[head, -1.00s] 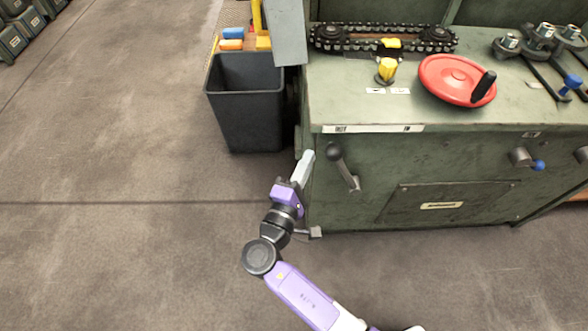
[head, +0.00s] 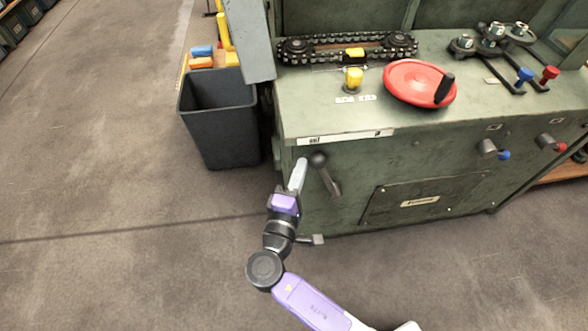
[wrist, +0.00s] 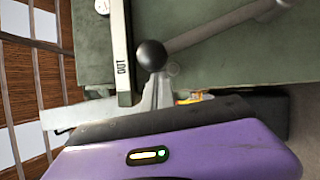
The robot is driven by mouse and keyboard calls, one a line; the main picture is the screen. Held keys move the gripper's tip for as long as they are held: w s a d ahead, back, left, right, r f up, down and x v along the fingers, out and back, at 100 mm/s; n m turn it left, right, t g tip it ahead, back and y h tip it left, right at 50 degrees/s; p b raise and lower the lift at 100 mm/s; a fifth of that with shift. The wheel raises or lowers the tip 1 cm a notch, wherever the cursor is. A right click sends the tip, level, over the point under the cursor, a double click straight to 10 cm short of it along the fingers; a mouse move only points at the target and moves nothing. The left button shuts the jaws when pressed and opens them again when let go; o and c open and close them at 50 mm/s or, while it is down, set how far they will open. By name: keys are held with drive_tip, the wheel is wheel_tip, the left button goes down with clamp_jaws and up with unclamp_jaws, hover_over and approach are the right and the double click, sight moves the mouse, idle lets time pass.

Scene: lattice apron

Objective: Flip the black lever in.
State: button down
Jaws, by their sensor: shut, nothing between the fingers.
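The black lever (head: 326,177), a grey rod with a round black knob, is on the left of the green cabinet's front. It leans up and left, its knob below the OUT end of the white label strip (head: 345,137). The knob (wrist: 151,55) and rod also show in the wrist view, with the OUT mark beside the knob. My gripper (head: 302,162) is shut and empty, pointing up just left of the knob. In the wrist view the knob appears close to the pale fingers; I cannot tell whether they touch.
A dark bin (head: 219,120) stands left of the cabinet. On the cabinet top (head: 300,107) are a red handwheel (head: 415,82), a yellow knob (head: 353,79) and a chain drive (head: 345,47). Blue-tipped (head: 495,150) and red-tipped (head: 551,143) handles are farther right. Floor at left is clear.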

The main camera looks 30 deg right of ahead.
drive_tip(key=s+d+r+m+y+p, duration=0.1)
drive_tip(key=d+m, duration=0.1)
drive_tip(key=d, duration=0.2)
drive_tip(key=s+d+r+m+g+y+p, duration=0.1)
drive_tip(key=s+d+m+p, duration=0.1)
drive_tip(key=d, duration=0.3)
drive_tip(key=s+d+r+m+p, duration=0.1)
drive_tip(key=d+m+p, duration=0.1)
drive_tip(key=d, duration=0.2)
drive_tip(key=shift+s+d+m+g+y, duration=0.25)
drive_tip(key=shift+d+m+g+y, duration=0.05)
drive_tip(key=shift+g+y, duration=0.1)
drive_tip(key=shift+s+d+f+m+y+p, duration=0.15)
drive_tip(key=shift+d+m, duration=0.1)
drive_tip(key=shift+d, duration=0.3)
drive_tip(key=shift+s+d+f+m+y+p, duration=0.15)
drive_tip(key=shift+d+m, duration=0.1)
drive_tip(key=shift+d, duration=0.25)
drive_tip(key=shift+s+d+f, duration=0.1)
drive_tip(key=shift+s+d, duration=0.05)
drive_tip(key=shift+d, duration=0.1)
drive_tip(key=shift+s+d+f, duration=0.1)
drive_tip(key=shift+f, duration=0.05)
drive_tip(key=w+v, duration=0.1)
drive_tip(key=v, duration=0.7)
drive_tip(key=shift+a+r, duration=0.35)
drive_tip(key=shift+a, duration=0.1)
